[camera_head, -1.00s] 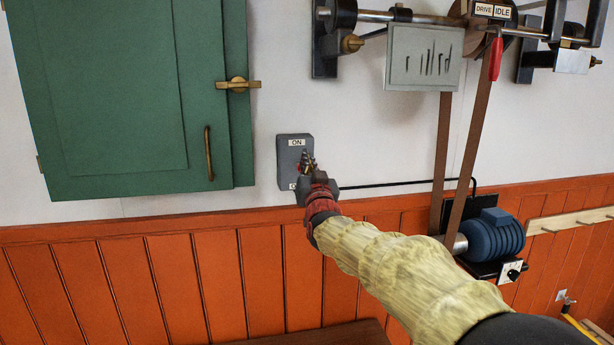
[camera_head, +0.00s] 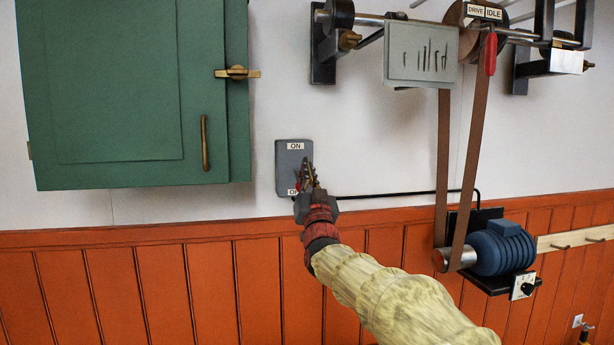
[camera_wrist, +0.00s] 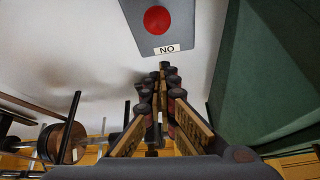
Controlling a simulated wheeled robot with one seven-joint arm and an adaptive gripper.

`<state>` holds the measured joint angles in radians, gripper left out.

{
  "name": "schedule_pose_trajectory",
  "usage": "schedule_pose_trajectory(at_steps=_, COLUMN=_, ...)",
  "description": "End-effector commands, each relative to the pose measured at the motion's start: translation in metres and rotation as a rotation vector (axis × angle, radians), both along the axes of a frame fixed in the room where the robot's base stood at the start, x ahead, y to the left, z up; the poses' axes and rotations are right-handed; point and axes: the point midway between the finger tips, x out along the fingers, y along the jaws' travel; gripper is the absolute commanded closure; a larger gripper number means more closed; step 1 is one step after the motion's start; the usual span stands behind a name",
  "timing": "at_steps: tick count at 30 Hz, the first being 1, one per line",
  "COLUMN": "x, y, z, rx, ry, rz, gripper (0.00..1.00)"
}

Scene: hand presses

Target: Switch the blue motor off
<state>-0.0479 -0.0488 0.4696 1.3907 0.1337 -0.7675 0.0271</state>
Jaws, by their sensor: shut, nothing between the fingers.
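A grey switch box (camera_head: 285,170) is fixed on the white wall, with an ON label at its top and a lower label partly hidden by my gripper. In the wrist view the switch box (camera_wrist: 180,35) shows a round red part and its ON label upside down. My gripper (camera_head: 309,168) is shut and empty. It overlaps the right part of the box in the head view; contact cannot be told. In the wrist view its fingertips (camera_wrist: 164,68) lie near the ON label. The blue motor (camera_head: 502,248) sits on a black bracket at the right, with a belt around its shaft.
A green cabinet (camera_head: 120,90) hangs left of the box. A belt (camera_head: 442,150) runs up to an overhead shaft; a red handle (camera_head: 491,55) hangs at the DRIVE/IDLE sign. A grey plate (camera_head: 420,55) and a black cable (camera_head: 400,194) are near. Orange panelling (camera_head: 200,290) is below.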

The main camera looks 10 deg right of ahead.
Motion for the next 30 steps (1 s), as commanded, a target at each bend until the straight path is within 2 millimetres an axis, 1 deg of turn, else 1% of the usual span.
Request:
schedule_pose_trajectory(at_steps=4, x=-0.004, y=-0.003, z=0.017, rx=0.0, ry=-0.003, rz=0.0, gripper=1.0)
schedule_pose_trajectory(at_steps=7, x=-0.008, y=-0.006, z=0.034, rx=0.0, ry=-0.004, rz=0.0, gripper=1.0)
schedule_pose_trajectory(at_steps=8, x=-0.012, y=-0.005, z=0.021, rx=0.0, ry=0.004, rz=0.001, gripper=1.0)
schedule_pose_trajectory(at_steps=9, x=-0.02, y=-0.004, z=0.014, rx=-0.001, ry=0.004, rz=0.001, gripper=1.0)
schedule_pose_trajectory(at_steps=13, x=-0.039, y=-0.002, z=-0.008, rx=-0.001, ry=0.004, rz=0.001, gripper=1.0)
schedule_pose_trajectory(at_steps=18, x=-0.059, y=-0.001, z=-0.029, rx=-0.001, ry=0.001, rz=0.001, gripper=1.0)
schedule_pose_trajectory(at_steps=24, x=-0.071, y=0.0, z=-0.043, rx=0.0, ry=0.001, rz=0.0, gripper=1.0)
schedule_pose_trajectory(at_steps=30, x=-0.073, y=0.0, z=-0.045, rx=0.0, ry=0.001, rz=0.0, gripper=1.0)
